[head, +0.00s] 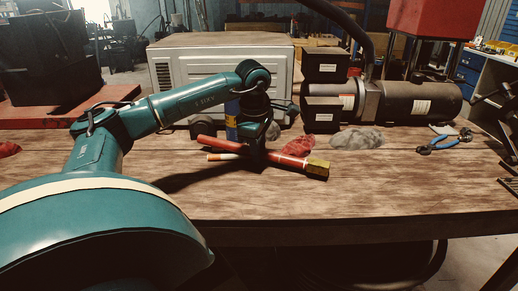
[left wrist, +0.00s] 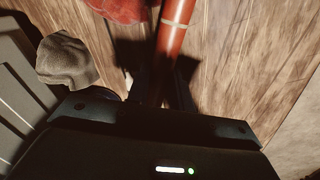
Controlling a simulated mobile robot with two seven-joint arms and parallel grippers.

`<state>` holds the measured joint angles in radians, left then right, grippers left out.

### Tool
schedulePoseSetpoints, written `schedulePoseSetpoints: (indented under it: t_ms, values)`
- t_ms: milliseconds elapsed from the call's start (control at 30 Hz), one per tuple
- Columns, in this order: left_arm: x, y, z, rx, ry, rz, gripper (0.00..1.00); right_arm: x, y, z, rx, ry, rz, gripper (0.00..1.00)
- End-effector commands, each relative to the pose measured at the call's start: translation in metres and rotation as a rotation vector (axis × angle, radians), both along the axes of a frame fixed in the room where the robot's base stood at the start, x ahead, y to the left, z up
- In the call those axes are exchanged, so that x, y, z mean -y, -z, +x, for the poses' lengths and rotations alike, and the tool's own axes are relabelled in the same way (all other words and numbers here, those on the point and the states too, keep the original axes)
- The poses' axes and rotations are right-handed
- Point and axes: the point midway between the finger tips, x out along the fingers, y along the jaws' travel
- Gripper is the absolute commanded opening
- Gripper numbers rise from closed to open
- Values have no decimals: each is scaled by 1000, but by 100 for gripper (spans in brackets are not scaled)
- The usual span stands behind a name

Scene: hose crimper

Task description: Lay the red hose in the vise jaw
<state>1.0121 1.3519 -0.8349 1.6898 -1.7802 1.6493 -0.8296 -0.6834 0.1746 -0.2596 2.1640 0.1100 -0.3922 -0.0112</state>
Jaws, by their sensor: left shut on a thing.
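The red hose (head: 285,158) has a brass hex fitting at its right end and lies roughly level, slanting toward the front right. My left gripper (head: 257,152) points down and is shut around the hose's middle, over the wooden bench. Whether the hose touches the bench is hard to tell; a dark shadow falls below and left of it. In the left wrist view the hose (left wrist: 175,38) runs up from between the dark fingers (left wrist: 160,92), with a pale band around it. I cannot make out the vise jaw clearly. My right gripper is not in view.
A white-orange stick (head: 224,157) is close beside the hose. A red rag (head: 299,146), grey rag (head: 357,138) and blue-handled pliers (head: 438,145) lie on the bench (head: 400,180). A white cabinet (head: 205,62) and motor unit (head: 425,103) stand behind. The front right is clear.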

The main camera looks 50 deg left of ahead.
Motion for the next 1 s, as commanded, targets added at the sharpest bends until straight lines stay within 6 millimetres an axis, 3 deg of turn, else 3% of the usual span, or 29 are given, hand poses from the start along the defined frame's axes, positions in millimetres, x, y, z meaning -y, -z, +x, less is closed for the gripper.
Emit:
schedulePoseSetpoints:
  t_ms: [333, 367, 600, 867, 1000]
  values:
    - [0, 3, 0, 3, 0, -1, 0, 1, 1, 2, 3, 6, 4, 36]
    - [0, 4, 0, 1, 0, 0, 24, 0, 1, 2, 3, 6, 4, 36]
    - [0, 3, 0, 1, 0, 0, 44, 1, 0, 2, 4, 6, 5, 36]
    - [0, 1, 0, 1, 0, 0, 44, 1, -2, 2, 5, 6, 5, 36]
    - [1, -11, 0, 5, 2, -2, 44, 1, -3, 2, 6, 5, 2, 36]
